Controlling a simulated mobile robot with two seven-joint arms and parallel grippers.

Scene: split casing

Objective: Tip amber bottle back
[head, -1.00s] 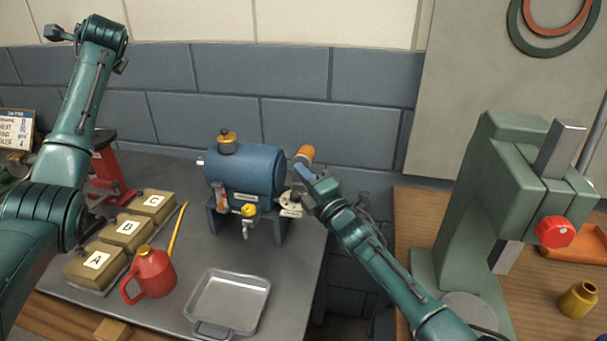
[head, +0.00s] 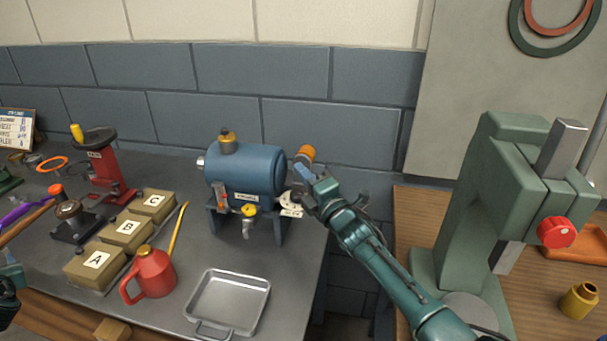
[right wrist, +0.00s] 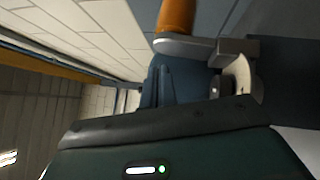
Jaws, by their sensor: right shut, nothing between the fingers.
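An orange-amber cylinder (head: 306,152) in a grey collar, which I take for the amber bottle, sits at the right end of the blue casing (head: 250,170). In the head view it leans up and right, partly hidden by my right gripper. The right wrist view shows the amber bottle (right wrist: 176,14) at the top edge with its grey collar (right wrist: 183,46). My right gripper (head: 302,178) is shut and empty, just below the bottle; I cannot tell whether they touch. Only slivers of my left arm show at the left edge.
A red oil can (head: 151,272), a metal tray (head: 229,300) and lettered boxes stand in front and left. A green press (head: 490,200) and a mustard bottle (head: 579,300) are on the right bench.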

